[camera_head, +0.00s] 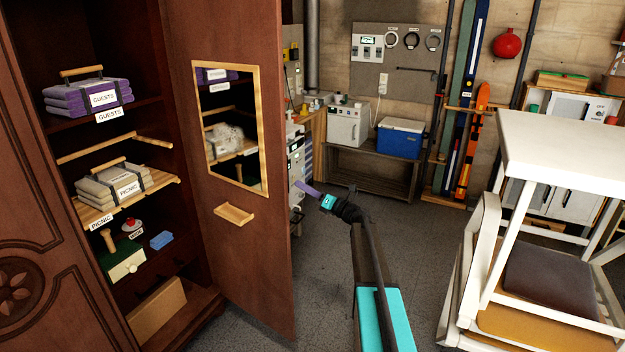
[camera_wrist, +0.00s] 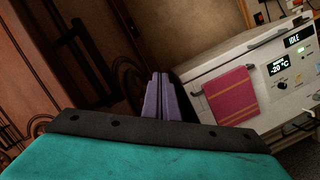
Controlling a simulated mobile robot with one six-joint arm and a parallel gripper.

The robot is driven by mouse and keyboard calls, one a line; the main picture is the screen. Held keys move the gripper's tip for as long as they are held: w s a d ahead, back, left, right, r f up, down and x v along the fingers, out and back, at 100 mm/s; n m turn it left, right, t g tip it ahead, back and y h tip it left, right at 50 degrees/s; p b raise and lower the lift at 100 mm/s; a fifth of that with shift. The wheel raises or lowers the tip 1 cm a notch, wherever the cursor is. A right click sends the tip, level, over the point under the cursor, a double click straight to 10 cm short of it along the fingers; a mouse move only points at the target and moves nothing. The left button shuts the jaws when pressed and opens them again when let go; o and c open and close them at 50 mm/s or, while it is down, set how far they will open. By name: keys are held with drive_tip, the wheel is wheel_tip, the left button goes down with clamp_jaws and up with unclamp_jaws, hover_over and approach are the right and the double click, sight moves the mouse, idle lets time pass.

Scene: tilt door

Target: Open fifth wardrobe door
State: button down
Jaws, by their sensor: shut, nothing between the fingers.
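A dark brown wardrobe stands at the left of the head view. One wardrobe door (camera_head: 252,275) stands wide open, with a wood-framed mirror (camera_head: 231,127) and a small wooden ledge (camera_head: 234,214) on its inner face. A carved wardrobe door (camera_head: 62,295) at the far left looks closed. Which door is the fifth, I cannot tell. My gripper (camera_head: 304,188) is just right of the open door's free edge, with purple fingers. In the wrist view my gripper (camera_wrist: 158,98) is shut and empty. Carved wardrobe fronts (camera_wrist: 45,95) with dark handles show at its left.
Shelves hold purple bundles (camera_head: 90,98) and beige bundles (camera_head: 113,185). A white appliance (camera_wrist: 250,85) with a red towel (camera_wrist: 229,96) is right of the fingers. White stacked furniture (camera_head: 560,130) stands at right. A blue cooler (camera_head: 399,139) is at the back. The middle floor is clear.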

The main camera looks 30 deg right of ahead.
drive_tip(key=s+a+f+m+g+h, duration=0.1)
drive_tip(key=s+f+m+h, duration=0.1)
drive_tip(key=f+m+h, duration=0.6)
drive_tip(key=s+a+f+m+g+h, duration=0.15)
drive_tip(key=f+m+h, duration=0.25)
drive_tip(key=f+m, duration=0.8)
drive_tip(key=s+a+f+m+g+h, duration=0.1)
drive_tip(key=s+a+f+m+g, duration=0.2)
drive_tip(key=s+f, duration=0.7)
drive_tip(key=s+a+f+m+g+h, duration=0.1)
drive_tip(key=s+a+f+m+g, duration=0.25)
drive_tip(key=s+f, duration=0.6)
drive_tip(key=s+a+f+m+g+y, duration=0.15)
drive_tip(key=s+a+f+g, duration=0.35)
drive_tip(key=s, duration=0.5)
drive_tip(key=s+a+f+m+g, duration=0.2)
drive_tip(key=s+a+f+m, duration=0.15)
drive_tip(key=s+f, duration=0.5)
drive_tip(key=s+a+r+m+g+y, duration=0.1)
drive_tip(key=s+a+g, duration=0.2)
drive_tip(key=s, duration=0.9)
drive_tip(key=s+a+r+m+g+y, duration=0.1)
drive_tip(key=s+a+m+g, duration=0.1)
drive_tip(key=s+a+g, duration=0.2)
drive_tip(key=s+a, duration=0.3)
drive_tip(key=s, duration=0.4)
drive_tip(key=shift+s+r, duration=0.2)
drive_tip(key=shift+s, duration=0.15)
